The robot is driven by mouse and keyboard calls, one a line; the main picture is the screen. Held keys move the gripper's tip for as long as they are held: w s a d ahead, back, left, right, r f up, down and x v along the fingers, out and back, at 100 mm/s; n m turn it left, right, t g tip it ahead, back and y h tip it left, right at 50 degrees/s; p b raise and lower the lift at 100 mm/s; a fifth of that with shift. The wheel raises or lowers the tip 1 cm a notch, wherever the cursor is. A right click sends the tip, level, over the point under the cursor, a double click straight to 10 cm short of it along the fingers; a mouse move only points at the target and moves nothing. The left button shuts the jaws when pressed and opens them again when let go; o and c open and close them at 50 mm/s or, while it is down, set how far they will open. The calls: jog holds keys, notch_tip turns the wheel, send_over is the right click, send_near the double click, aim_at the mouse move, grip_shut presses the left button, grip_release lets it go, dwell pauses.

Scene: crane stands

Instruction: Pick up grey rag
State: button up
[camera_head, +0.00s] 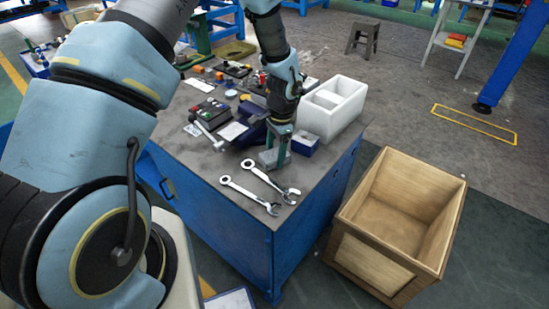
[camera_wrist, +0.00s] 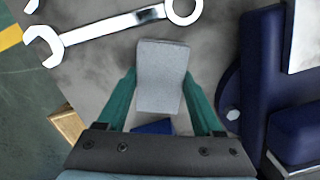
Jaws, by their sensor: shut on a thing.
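The grey rag (camera_wrist: 161,75) is a small pale grey block-like piece between the green fingers of my gripper (camera_wrist: 160,92) in the wrist view. In the head view my gripper (camera_head: 275,152) points down at the front part of the blue cabinet's grey top, with the rag (camera_head: 268,158) at its fingertips. The fingers are shut on the rag. I cannot tell whether the rag still touches the top.
Two wrenches (camera_head: 250,195) lie just in front of my gripper on the cabinet top (camera_head: 215,165). A white divided box (camera_head: 333,105) and a small blue box (camera_head: 305,143) stand to the right. An open wooden crate (camera_head: 365,258) stands on the floor at right.

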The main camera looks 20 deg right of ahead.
aim_at(275, 154)
jog(key=shift+r, duration=0.2)
jog(key=shift+c, duration=0.3)
notch_tip(275, 154, up, 10)
jog(key=b, duration=0.2)
jog(key=shift+f, duration=0.2)
jog(key=o, duration=0.9)
jog(key=c, duration=0.6)
